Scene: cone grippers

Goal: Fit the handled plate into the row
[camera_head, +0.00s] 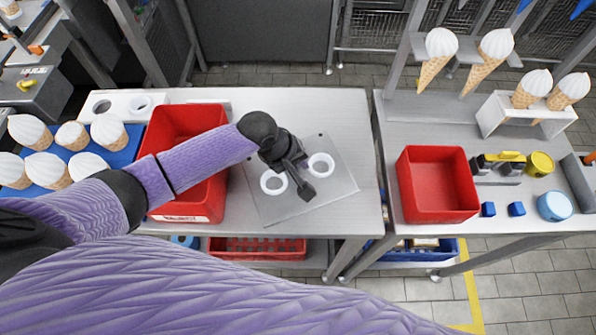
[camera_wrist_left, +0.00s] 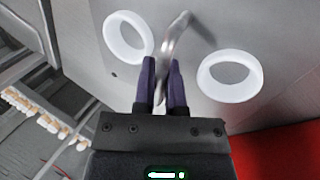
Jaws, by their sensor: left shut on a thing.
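The handled plate (camera_head: 335,196) is a grey metal sheet with two white rings, turned at an angle over the middle table. One ring (camera_head: 273,182) is left of my left gripper (camera_head: 298,172) and the other (camera_head: 321,165) is right of it. In the left wrist view, the gripper's two purple fingers (camera_wrist_left: 162,85) are shut on the curved metal handle (camera_wrist_left: 178,35), between the rings. I cannot tell whether the plate rests on the table or is slightly raised. The gripper hides part of it. My right gripper is out of view.
A red bin (camera_head: 190,120) stands left of the plate, with a holed panel (camera_head: 113,104) behind it and ice-cream cones on a blue tray (camera_head: 120,160) farther left. The right table holds another red bin (camera_head: 437,185). Bare tabletop (camera_head: 300,105) lies behind the plate.

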